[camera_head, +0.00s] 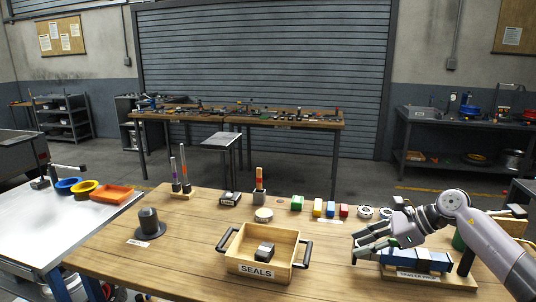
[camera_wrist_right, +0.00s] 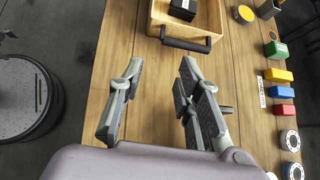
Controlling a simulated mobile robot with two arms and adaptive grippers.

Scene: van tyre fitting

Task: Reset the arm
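My right gripper (camera_head: 362,248) comes in from the right in the head view, above the table near the right handle of the seals box. In the right wrist view its fingers (camera_wrist_right: 155,92) are spread apart with bare table between them, so it is open and empty. My right arm (camera_head: 480,235) is bent and reaches over the right end of the table. My left gripper and left arm do not show.
A wooden box (camera_head: 284,270) labelled SEALS holds a dark block. Coloured blocks (camera_head: 297,203) line the back edge. A dark flanged cylinder (camera_head: 149,224) stands left, with bare table around it.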

